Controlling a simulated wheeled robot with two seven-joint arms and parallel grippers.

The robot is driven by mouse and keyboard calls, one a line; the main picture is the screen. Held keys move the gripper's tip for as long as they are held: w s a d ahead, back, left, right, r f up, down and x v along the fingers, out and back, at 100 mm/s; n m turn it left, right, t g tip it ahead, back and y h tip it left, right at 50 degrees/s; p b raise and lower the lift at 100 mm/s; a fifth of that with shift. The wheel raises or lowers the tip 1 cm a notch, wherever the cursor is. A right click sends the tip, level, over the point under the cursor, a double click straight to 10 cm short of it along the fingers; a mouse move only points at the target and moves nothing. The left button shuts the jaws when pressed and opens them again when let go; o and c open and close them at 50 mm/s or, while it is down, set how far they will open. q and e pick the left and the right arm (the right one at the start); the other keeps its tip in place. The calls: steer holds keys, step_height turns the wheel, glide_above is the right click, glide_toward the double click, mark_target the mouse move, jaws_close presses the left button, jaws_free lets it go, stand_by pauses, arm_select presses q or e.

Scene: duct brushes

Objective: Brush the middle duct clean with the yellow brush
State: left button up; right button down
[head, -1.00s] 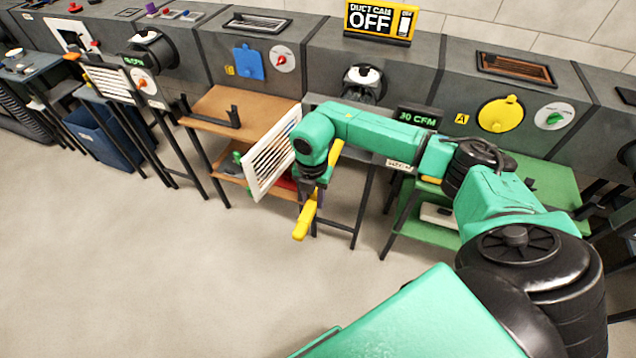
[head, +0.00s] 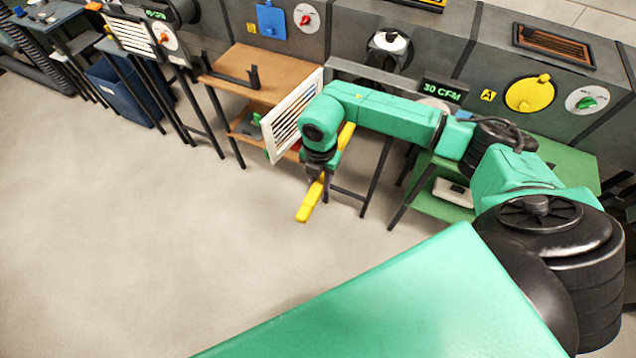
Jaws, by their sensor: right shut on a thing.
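My right gripper (head: 315,172) points down and is shut on the yellow brush (head: 308,206). The brush is tilted, its lower yellow end sticking out below the jaws and another yellow part showing behind my wrist. Its bristles cannot be made out. The gripper is in front of the middle duct unit (head: 345,38), just right of a white slatted grille (head: 290,118) that stands swung open. My left gripper is not in view.
A brown shelf stand (head: 245,75) with a black bracket stands left of the grille. A green shelf stand (head: 430,203) is on the right, under a unit with a yellow round cover (head: 530,93). A blue bin (head: 125,95) stands far left. The floor in front is clear.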

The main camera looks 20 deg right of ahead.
mark_target(343, 138)
steer(key=w+d+b, duration=0.2)
steer(key=w+d, duration=0.1)
steer(key=w+d+b, duration=0.2)
steer(key=w+d, duration=0.1)
steer(key=d, duration=0.1)
steer(key=w+d+b, duration=0.2)
steer(key=w+d, duration=0.1)
steer(key=d, duration=0.1)
steer(key=shift+w+d+f, duration=0.2)
steer(key=shift+w, duration=0.1)
steer(key=shift+w+d, duration=0.3)
steer(key=shift+d, duration=0.1)
steer(key=shift+r, duration=0.1)
steer(key=shift+s+a, duration=0.1)
steer(key=shift+s+a+r, duration=0.1)
steer(key=shift+s+a, duration=0.1)
steer(key=shift+a, duration=0.05)
steer(key=s+a+p, duration=0.2)
steer(key=s+a, duration=0.1)
steer(key=a, duration=0.1)
steer(key=s+a+p, duration=0.2)
steer(key=s+a, duration=0.1)
steer(key=a, duration=0.1)
steer(key=s+a+p, duration=0.2)
steer(key=s+a, duration=0.2)
steer(key=shift+s+a, duration=0.2)
steer(key=shift+a, duration=0.1)
